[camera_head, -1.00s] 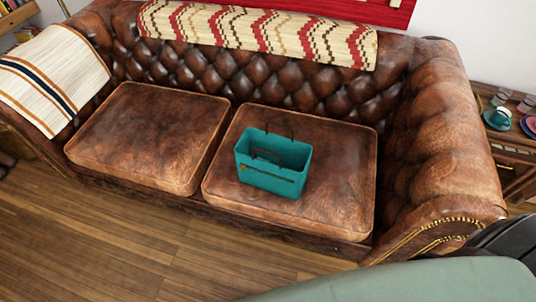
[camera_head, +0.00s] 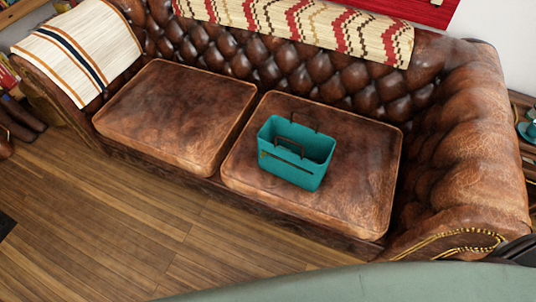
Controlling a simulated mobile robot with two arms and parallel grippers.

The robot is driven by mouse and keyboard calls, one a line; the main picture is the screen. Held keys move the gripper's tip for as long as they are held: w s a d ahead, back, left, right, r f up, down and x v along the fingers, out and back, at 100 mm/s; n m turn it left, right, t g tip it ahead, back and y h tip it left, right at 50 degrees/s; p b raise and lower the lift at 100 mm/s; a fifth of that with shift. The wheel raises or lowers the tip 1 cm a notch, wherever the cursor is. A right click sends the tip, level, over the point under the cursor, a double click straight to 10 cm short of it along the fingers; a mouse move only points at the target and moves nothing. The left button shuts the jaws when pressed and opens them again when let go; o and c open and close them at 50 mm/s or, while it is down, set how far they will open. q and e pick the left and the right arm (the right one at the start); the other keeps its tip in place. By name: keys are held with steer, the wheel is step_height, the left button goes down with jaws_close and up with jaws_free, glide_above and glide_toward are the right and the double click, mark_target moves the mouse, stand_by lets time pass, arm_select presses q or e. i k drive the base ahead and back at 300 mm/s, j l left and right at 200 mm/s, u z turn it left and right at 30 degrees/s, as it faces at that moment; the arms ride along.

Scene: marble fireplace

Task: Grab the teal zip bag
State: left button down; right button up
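The teal zip bag (camera_head: 289,173) stands upright on the right seat cushion of the brown leather sofa. It is open at the top, with two dark handles and a dark zip line across its front. Neither of my grippers is in view, and nothing touches the bag except the cushion.
The sofa's right armrest (camera_head: 472,150) rises to the right of the bag, and the tufted backrest (camera_head: 270,65) is behind it. The left cushion (camera_head: 175,110) is bare. Wooden floor (camera_head: 130,230) in front is clear. A side table (camera_head: 527,165) stands at the right edge.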

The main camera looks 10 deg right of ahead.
mark_target(307, 145)
steer(key=i+j+z, duration=0.2)
steer(key=z, duration=0.15)
steer(key=i+j+z, duration=0.55)
steer(key=z, duration=0.15)
